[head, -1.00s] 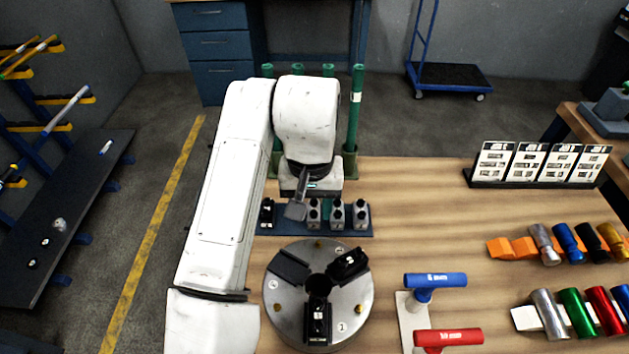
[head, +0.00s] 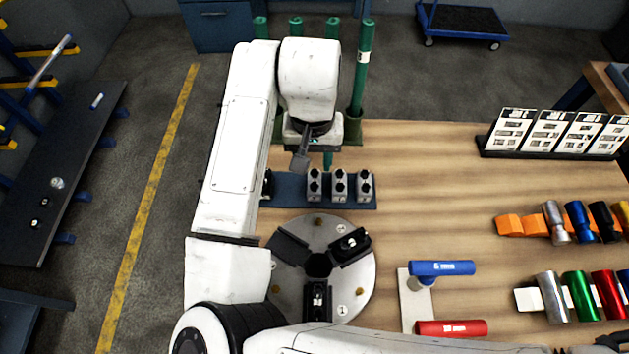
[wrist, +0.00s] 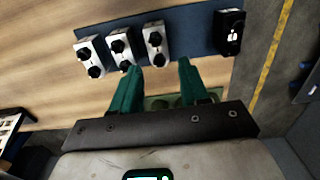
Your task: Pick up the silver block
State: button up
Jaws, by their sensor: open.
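Three silver blocks with black round knobs stand in a row on a blue mat (head: 290,192): a left one (head: 314,185), a middle one (head: 340,186) and a right one (head: 364,186). In the wrist view they run in reverse order, with the left one (wrist: 155,42) nearest the fingertips. A black block (wrist: 229,32) sits at the mat's other end, partly hidden by my arm in the head view. My gripper (wrist: 157,67) is open and empty, its green fingers apart. In the head view it is behind the row, mostly hidden by my wrist.
A round grey plate (head: 345,288) with black jaws stands in front of the mat. Green posts (head: 362,70) rise behind it. Blue (head: 442,268) and red (head: 451,328) handles, coloured cylinders and a card stand (head: 549,152) are to the right. The table's middle right is clear.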

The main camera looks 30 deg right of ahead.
aim_at(314, 181)
jog(key=shift+s+f+p, duration=0.15)
jog(key=shift+f+p, duration=0.15)
jog(key=shift+f, duration=1.25)
jog(key=shift+s+f+p, duration=0.15)
jog(key=shift+f+p, duration=0.15)
jog(key=shift+f, duration=1.25)
grip_shut()
